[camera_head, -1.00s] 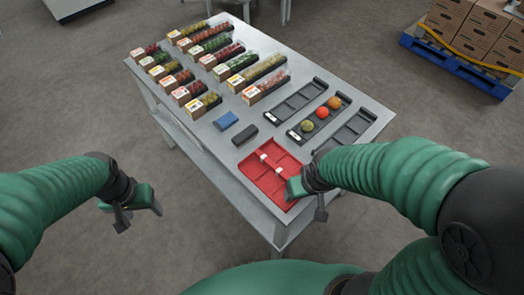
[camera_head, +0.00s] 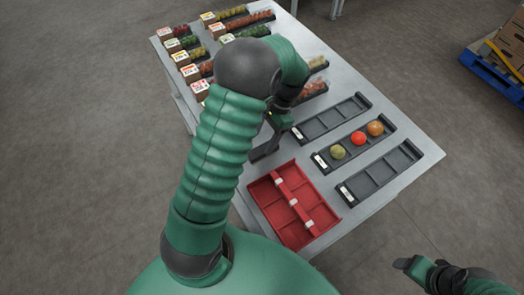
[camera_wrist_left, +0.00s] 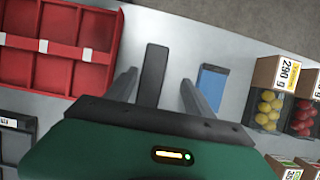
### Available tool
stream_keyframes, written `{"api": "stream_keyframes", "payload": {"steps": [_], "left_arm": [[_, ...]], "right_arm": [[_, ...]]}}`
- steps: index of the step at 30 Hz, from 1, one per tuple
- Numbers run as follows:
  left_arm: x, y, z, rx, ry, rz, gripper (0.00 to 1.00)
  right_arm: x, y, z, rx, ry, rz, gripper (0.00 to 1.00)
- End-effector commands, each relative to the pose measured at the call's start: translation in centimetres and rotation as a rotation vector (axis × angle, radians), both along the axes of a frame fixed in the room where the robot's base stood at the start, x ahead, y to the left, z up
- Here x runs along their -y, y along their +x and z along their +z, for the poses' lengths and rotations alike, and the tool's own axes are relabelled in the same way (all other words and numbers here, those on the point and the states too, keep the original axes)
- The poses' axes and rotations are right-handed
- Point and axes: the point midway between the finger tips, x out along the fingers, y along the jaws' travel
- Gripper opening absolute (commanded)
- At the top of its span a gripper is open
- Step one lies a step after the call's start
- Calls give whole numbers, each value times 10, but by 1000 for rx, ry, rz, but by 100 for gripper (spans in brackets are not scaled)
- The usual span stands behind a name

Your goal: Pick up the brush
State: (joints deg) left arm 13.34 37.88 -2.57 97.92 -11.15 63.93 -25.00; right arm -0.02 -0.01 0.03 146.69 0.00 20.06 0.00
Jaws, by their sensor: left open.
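The brush appears as a dark oblong block (camera_wrist_left: 153,75) lying on the grey table; no bristles show. In the left wrist view it lies between the two fingers of my left gripper (camera_wrist_left: 158,78), which is open, with a gap on each side. In the head view my left gripper (camera_head: 268,140) is over the table beside the red tray, and my forearm covers much of this area. I cannot clearly tell the brush from the fingers there. My right gripper (camera_head: 408,266) is at the lower right, off the table, with its jaws unclear.
A blue block (camera_wrist_left: 212,88) lies right of the brush in the wrist view. The red divided tray (camera_head: 262,192) is close by. Black trays (camera_head: 375,176) stand to the right, one with tomatoes.

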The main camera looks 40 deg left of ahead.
Motion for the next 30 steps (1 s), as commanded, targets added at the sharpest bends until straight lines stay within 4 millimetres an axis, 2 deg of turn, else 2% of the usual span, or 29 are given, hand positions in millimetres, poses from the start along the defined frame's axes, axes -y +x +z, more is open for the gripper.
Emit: {"api": "stream_keyframes", "payload": {"steps": [9,23,30], "left_arm": [[3,-15,-47,-4,0,-2,62],[1,-16,-51,-1,0,-2,62],[2,-16,-51,-1,0,-2,33]], "right_arm": [[0,0,-2,0,0,-1,75],[0,0,-1,0,0,-1,75],[0,0,-1,0,0,-1,75]]}}
